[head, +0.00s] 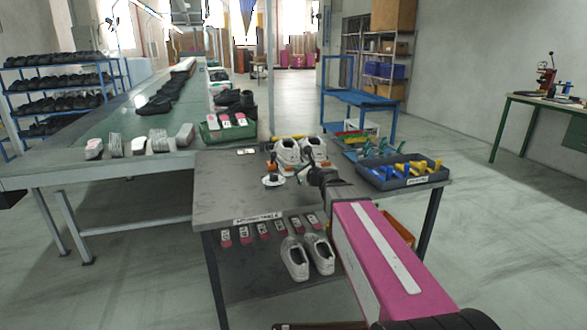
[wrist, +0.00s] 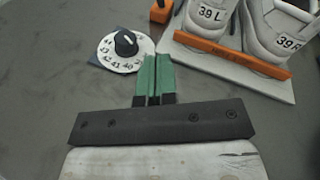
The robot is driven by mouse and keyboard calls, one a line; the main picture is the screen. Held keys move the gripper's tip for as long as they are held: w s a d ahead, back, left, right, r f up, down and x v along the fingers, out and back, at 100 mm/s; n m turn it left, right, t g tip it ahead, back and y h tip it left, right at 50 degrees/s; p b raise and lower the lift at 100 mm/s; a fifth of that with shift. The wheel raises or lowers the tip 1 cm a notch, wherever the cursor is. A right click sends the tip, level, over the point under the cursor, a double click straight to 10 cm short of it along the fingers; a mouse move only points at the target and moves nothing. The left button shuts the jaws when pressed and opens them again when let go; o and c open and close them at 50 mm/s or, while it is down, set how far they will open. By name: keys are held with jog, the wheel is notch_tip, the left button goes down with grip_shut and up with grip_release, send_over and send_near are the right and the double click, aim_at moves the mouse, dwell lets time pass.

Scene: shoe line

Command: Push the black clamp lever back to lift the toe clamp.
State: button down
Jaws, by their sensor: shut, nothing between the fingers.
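A pair of white shoes (head: 287,151) stands on the grey table. In the wrist view their heels (wrist: 268,28) read 39 L and 39 R, above an orange bar (wrist: 232,60) on a white plate (wrist: 225,75). A white numbered dial (head: 273,180) with a black knob (wrist: 126,43) sits left of my gripper. My gripper (wrist: 153,62) has its green fingers together, empty, in front of the plate and right of the dial. An orange block (wrist: 161,12) with a dark part beside it shows at the top edge. I cannot make out the black clamp lever or toe clamp clearly.
A dark bin (head: 405,182) of blue and yellow parts stands at the table's right. A green crate (head: 212,134) is by the conveyor (head: 130,140) at left. Another white pair (head: 307,257) is on the lower shelf. The table's left half (head: 225,185) is mostly clear.

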send_near(273, 159)
jog(key=w+f, duration=0.2)
jog(key=w, duration=0.1)
jog(key=shift+d+f, duration=0.1)
jog(key=shift+f, duration=0.25)
jog(key=shift+w+a+r, duration=0.5)
jog(key=shift+a+r, duration=0.05)
jog(key=shift+a, duration=0.1)
jog(key=shift+w+a+r, duration=0.5)
jog(key=shift+a+r, duration=0.05)
jog(key=shift+a, duration=0.1)
jog(key=shift+w+r, duration=0.1)
jog(key=shift+r, duration=0.05)
jog(key=shift+w+r, duration=0.1)
jog(key=shift+r, duration=0.05)
